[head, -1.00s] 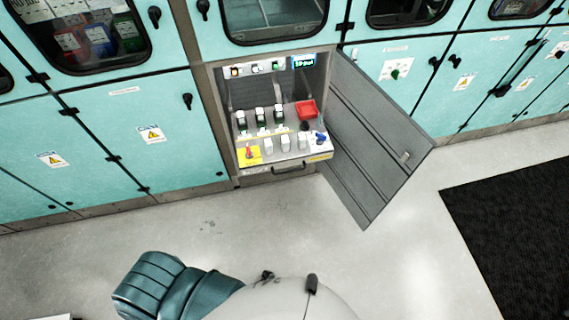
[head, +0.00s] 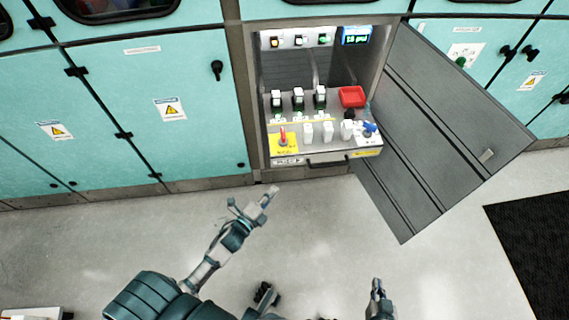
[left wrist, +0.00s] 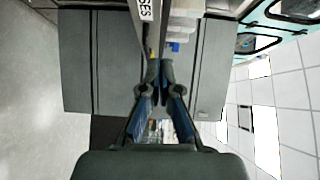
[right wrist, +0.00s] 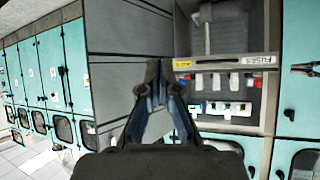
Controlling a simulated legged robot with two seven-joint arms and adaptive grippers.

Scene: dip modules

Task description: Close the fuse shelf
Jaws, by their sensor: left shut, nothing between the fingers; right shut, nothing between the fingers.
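The fuse shelf (head: 372,152) is pulled out of its open cabinet bay, with fuse modules, a red tray and switches on top and a dark handle (head: 327,163) on its front. In the right wrist view its labelled front (right wrist: 225,63) shows beyond the fingers. In the left wrist view its front edge (left wrist: 155,28) runs up from near the fingertips. My left gripper (head: 268,198) is shut and empty, below and left of the shelf front. It also shows in the left wrist view (left wrist: 160,66). My right gripper (head: 377,286) is shut and empty, lower and right, apart from the shelf.
The grey cabinet door (head: 440,130) stands open to the right of the shelf. Teal cabinets (head: 190,75) line the wall on both sides. A black mat (head: 535,240) lies on the floor at right. The pale floor (head: 320,230) before the shelf is clear.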

